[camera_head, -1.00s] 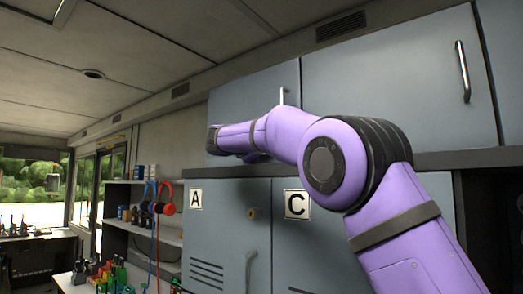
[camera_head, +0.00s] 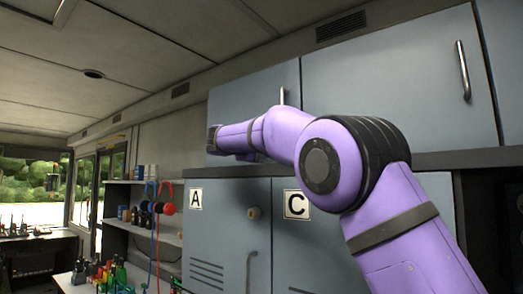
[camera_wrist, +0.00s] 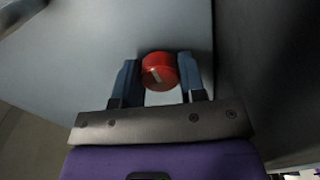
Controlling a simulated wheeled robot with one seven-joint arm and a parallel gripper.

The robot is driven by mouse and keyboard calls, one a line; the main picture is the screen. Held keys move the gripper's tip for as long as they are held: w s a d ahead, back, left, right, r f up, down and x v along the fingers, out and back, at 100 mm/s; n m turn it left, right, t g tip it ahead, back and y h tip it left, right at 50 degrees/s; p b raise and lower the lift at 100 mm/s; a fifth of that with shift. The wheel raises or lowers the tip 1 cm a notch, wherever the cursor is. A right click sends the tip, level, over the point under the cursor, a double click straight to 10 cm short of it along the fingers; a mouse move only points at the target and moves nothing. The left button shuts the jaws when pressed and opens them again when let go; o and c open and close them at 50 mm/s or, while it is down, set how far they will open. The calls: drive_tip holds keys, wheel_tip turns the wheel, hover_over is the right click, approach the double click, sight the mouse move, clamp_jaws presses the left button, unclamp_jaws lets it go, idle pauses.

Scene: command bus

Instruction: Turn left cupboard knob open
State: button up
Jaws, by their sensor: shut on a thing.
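A round red knob (camera_wrist: 158,70) with a white mark on its face stands out from a blue-grey panel (camera_wrist: 165,20) in the wrist view. My gripper (camera_wrist: 158,62) is shut on the red knob, with one blue-grey finger on each side of it. In the head view my purple arm reaches left in front of the upper cupboards (camera_head: 385,80); the gripper's fingers and the red knob cannot be made out there. Lower doors marked A (camera_head: 196,199) and C (camera_head: 297,204) show below.
A vertical metal handle (camera_head: 463,72) is on the right upper cupboard. Another handle (camera_head: 250,272) is on door A. Shelves (camera_head: 125,228) with red and blue headsets and small items stand at left. A dark surface lies close on the right in the wrist view.

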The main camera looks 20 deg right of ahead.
drive_tip(key=shift+f, duration=0.1)
idle(0.3)
drive_tip(key=o, duration=0.9)
drive_tip(key=v, duration=1.1)
